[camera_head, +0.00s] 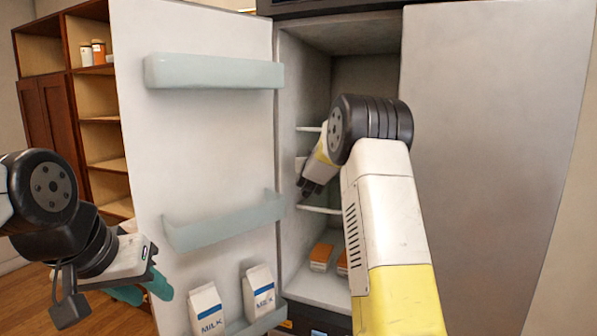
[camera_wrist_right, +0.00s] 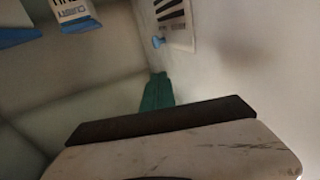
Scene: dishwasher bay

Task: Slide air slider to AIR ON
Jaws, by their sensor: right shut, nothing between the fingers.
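The air slider shows in the right wrist view as a small blue knob (camera_wrist_right: 158,41) on a pale panel (camera_wrist_right: 182,38) with dark bars, on a light wall. The AIR ON marking cannot be read. My right gripper (camera_head: 309,188) reaches into the open fridge, near its left inner wall. In the right wrist view its teal fingers (camera_wrist_right: 157,92) are together, empty, and apart from the knob, which lies just beyond their tips. In the head view the knob cannot be made out. My left gripper (camera_head: 145,290) is open and empty, low in front of the fridge door.
The fridge door (camera_head: 200,130) stands open on the left, with two milk cartons (camera_head: 207,310) (camera_head: 259,293) in its bottom bin. Orange-topped cartons (camera_head: 321,257) lie on the fridge floor, below a shelf (camera_head: 320,209). A blue-and-white carton (camera_wrist_right: 75,12) shows in the wrist view.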

